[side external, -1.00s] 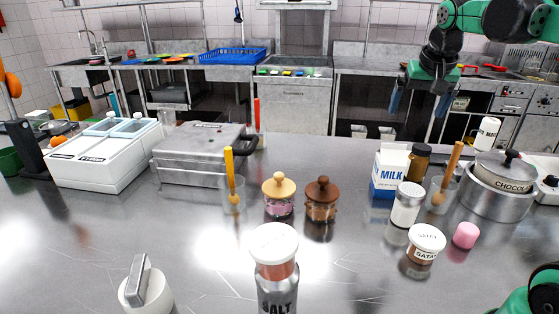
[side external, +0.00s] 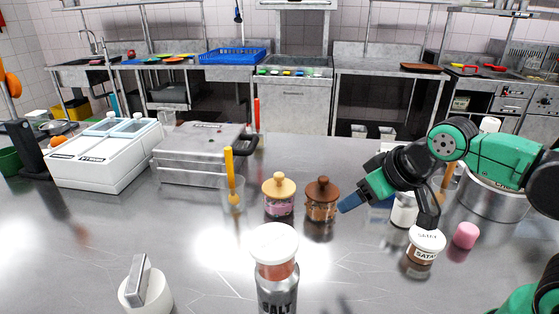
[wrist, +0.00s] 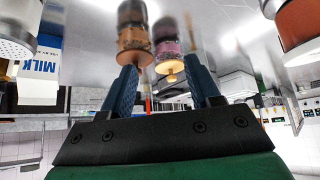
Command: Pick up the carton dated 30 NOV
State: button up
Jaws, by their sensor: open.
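A white and blue carton marked MILK (wrist: 38,72) shows upside down at the left edge of the wrist view. No date is readable on it. In the side view it is mostly hidden behind my arm. My gripper (side external: 350,203) points down and left, in front of the carton's place and to the right of the brown-lidded jar. In the wrist view my gripper (wrist: 162,75) has its two blue fingers apart, with nothing held between them.
The brown-lidded jar (side external: 321,200) and the cream-lidded jar (side external: 278,195) stand left of my gripper. A SATAY jar (side external: 422,252), a pink piece (side external: 466,236) and a metal pot (side external: 492,200) stand right. A salt shaker (side external: 275,275) is in front.

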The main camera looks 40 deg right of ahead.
dwell(0.3)
notch_tip(320, 180, up, 4)
jog(key=f+m+y, duration=0.1)
jog(key=m+y, duration=0.7)
jog(key=m, duration=1.4)
send_over(394, 146)
jog(key=s, duration=0.2)
jog(key=shift+r, duration=0.25)
jog(key=s+d+f+m+t+y, duration=0.2)
jog(key=s+d+m, duration=0.35)
jog(key=d, duration=0.25)
jog(key=shift+n, duration=0.35)
jog(key=x, duration=1.1)
jog(key=shift+w+a, duration=0.2)
jog(key=shift+w, duration=0.2)
grip_shut()
jog(key=shift+f, duration=0.1)
